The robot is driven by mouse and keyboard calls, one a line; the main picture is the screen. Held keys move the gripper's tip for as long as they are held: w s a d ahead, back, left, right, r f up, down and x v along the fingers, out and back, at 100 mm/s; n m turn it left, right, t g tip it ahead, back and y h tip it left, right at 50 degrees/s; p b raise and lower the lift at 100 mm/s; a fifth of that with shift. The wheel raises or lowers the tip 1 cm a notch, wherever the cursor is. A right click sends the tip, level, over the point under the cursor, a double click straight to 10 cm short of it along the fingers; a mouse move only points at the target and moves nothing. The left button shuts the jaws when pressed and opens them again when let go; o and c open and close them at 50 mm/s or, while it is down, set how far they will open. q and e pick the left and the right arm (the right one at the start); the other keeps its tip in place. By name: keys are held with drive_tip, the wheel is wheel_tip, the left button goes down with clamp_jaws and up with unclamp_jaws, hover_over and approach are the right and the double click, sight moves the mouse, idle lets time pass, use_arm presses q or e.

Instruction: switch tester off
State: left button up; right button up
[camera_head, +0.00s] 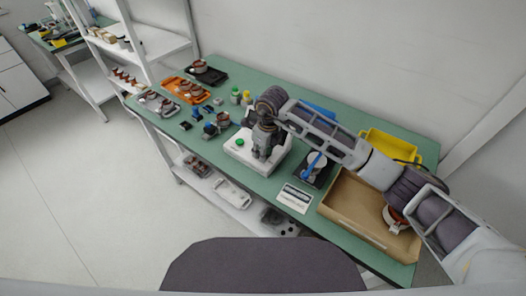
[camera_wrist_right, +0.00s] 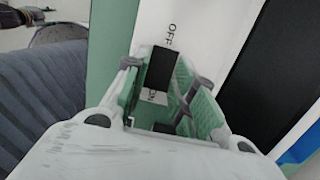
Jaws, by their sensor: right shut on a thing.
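The tester is a white box (camera_head: 236,157) at the middle of the green table, with a green round spot (camera_head: 240,142) on its top. My right gripper (camera_head: 262,155) points down over the tester and hides part of it. In the right wrist view, a black switch (camera_wrist_right: 161,68) sits on the white face, between an OFF label at its far end and an ON label at its near end. My right gripper (camera_wrist_right: 160,85) has its green-padded fingers on both sides of the switch, shut on it. My left gripper is not in view.
A cardboard-coloured tray (camera_head: 350,219) with a copper-coloured part stands to the right, by a yellow bin (camera_head: 390,146). A dark stand with a blue part and a white label card (camera_head: 294,198) lie near the tester. An orange tray (camera_head: 186,91) stands left.

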drive_tip(key=o, duration=0.7)
drive_tip(key=shift+o, duration=1.6)
drive_tip(key=shift+r, duration=0.9)
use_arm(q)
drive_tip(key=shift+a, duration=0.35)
use_arm(e)
wheel_tip(320, 180, up, 10)
drive_tip(key=d, duration=0.1)
drive_tip(key=shift+s, duration=0.45)
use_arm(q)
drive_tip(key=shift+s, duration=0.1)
